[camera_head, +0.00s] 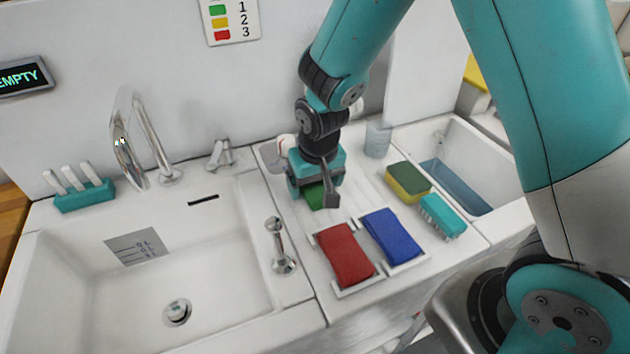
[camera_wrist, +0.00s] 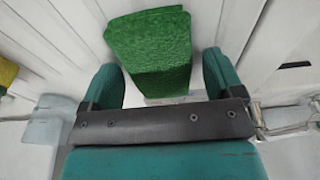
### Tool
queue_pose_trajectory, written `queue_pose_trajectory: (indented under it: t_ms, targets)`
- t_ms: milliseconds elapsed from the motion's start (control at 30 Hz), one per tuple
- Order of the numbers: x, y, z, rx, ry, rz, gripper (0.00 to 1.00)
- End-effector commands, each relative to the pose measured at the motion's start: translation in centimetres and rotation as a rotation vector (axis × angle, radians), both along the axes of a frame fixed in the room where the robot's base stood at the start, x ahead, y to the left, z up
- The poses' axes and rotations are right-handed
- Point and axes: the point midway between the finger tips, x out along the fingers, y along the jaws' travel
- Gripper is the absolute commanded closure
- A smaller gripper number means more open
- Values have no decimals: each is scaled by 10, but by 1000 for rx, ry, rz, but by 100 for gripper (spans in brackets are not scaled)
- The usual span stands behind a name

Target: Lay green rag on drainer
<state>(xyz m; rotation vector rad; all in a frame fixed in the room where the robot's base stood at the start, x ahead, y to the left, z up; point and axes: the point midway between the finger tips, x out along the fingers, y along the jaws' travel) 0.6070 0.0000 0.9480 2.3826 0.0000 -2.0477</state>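The green rag (camera_head: 315,195) is a folded textured block, mostly hidden under my gripper in the head view. In the wrist view the green rag (camera_wrist: 150,50) shows between and beyond the fingers, with a narrow gap at the right finger. My gripper (camera_head: 314,196) points down over it at the back of the white drainer (camera_head: 360,190), between the two basins. In the wrist view my gripper (camera_wrist: 163,85) has its fingers apart, not clearly pressing the rag. I cannot tell whether the rag touches the surface below.
A red rag (camera_head: 345,255) and a blue rag (camera_head: 391,236) lie on white holders at the front. A yellow-green sponge (camera_head: 407,182) and a teal brush (camera_head: 442,215) lie to the right. A clear cup (camera_head: 378,138) stands behind. A large sink (camera_head: 70,290) is at left.

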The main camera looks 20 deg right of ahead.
Motion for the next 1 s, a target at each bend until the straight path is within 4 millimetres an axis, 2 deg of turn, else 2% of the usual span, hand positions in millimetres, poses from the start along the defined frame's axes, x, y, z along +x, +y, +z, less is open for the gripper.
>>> queue_pose_trajectory:
  t_ms: [167, 333, 700, 933, 1000]
  targets:
    - [0, 0, 1, 0, 0, 0, 14]
    - [-1, 0, 14, 1, -3, 0, 14]
    - [-13, 0, 92, 2, -6, 0, 14]
    - [-18, 0, 119, 3, -2, 3, 14]
    - [-27, 3, 128, 21, 2, 29, 14]
